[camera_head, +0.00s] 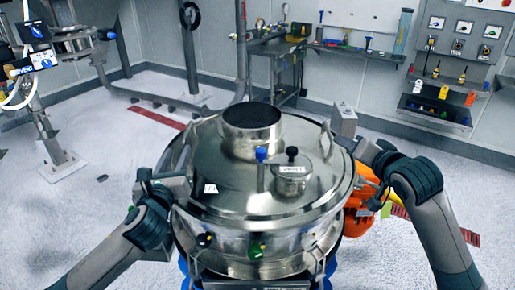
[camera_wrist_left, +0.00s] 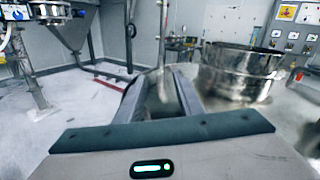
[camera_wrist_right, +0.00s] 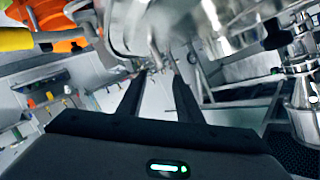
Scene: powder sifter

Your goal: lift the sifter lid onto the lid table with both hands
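The round steel lid (camera_head: 240,180) lies on the sifter body (camera_head: 285,240) in the middle of the head view. It has a wide collar (camera_head: 252,128), a small capped port (camera_head: 291,175) and a blue knob. One bar handle (camera_head: 325,140) shows at the lid's right rim. My left gripper (camera_head: 178,184) is at the lid's left rim; its fingers (camera_wrist_left: 157,85) are apart, with a grey metal surface between them. My right gripper (camera_head: 348,128) is at the right rim near the handle; its fingers (camera_wrist_right: 158,80) are apart. Whether either pair surrounds a handle is unclear.
A workbench (camera_head: 275,48) stands at the back, and a wall panel with a shelf (camera_head: 435,110) is at the right. A steel stand (camera_head: 60,165) is at the left. An orange part (camera_head: 362,205) sits beside the sifter's right side. White floor lies open on both sides.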

